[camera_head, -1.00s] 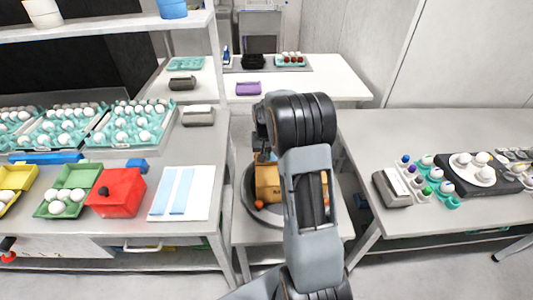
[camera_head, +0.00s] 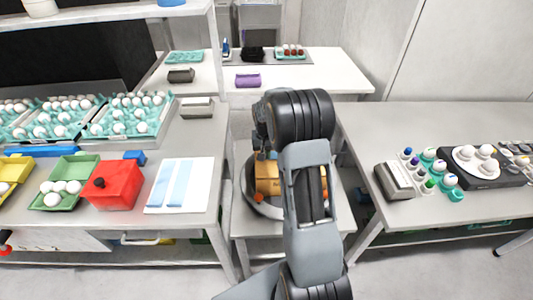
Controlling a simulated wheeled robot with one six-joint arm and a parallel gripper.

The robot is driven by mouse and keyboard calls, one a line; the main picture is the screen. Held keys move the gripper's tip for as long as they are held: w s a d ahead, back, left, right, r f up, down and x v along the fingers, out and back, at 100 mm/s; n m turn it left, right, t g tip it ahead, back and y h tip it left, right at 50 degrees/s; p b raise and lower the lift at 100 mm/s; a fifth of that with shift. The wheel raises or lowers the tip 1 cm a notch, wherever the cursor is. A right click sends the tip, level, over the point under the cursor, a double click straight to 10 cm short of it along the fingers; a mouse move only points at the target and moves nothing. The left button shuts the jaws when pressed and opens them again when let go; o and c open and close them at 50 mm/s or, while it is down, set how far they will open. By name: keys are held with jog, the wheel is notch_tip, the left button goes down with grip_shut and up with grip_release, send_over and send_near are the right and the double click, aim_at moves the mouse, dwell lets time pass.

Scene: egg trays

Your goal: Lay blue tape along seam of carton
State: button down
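Two light blue tape strips (camera_head: 180,184) lie side by side on a white sheet (camera_head: 199,196) on the left table. My arm reaches up the middle of the picture and bends over the carton. My gripper is hidden behind the arm's dark joint, so its fingers and anything in them do not show.
On the left table, a red box (camera_head: 113,187), a green egg carton (camera_head: 72,172) and teal egg trays (camera_head: 128,118) stand near the sheet. The right table (camera_head: 420,120) holds a grey box (camera_head: 395,180), small bottles and a dark egg device. Its back area is clear.

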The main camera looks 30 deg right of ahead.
jog(key=shift+f, duration=0.35)
dwell(0.3)
jog(key=c, duration=1.3)
grip_release()
jog(key=shift+r, duration=0.15)
jog(key=shift+r+p, duration=2.65)
jog(key=shift+r, duration=1.3)
jog(key=shift+f, duration=0.1)
jog(key=s, duration=0.1)
jog(key=s+a, duration=0.1)
jog(key=s+f, duration=0.1)
jog(key=shift+a+n+g, duration=0.15)
jog(key=shift+n+g, duration=0.15)
jog(key=shift+n, duration=0.1)
jog(key=shift+s+a+r+n+t, duration=0.8)
jog(key=shift+s+a+r, duration=1.5)
jog(key=shift+s, duration=0.65)
jog(key=shift+s+a+r+n+t, duration=0.75)
jog(key=shift+s+a+r, duration=1.5)
jog(key=shift+s, duration=0.7)
jog(key=shift+s+a+r+n+t, duration=0.65)
jog(key=shift+s+a+r+t, duration=0.3)
jog(key=shift+s+a+r, duration=1.7)
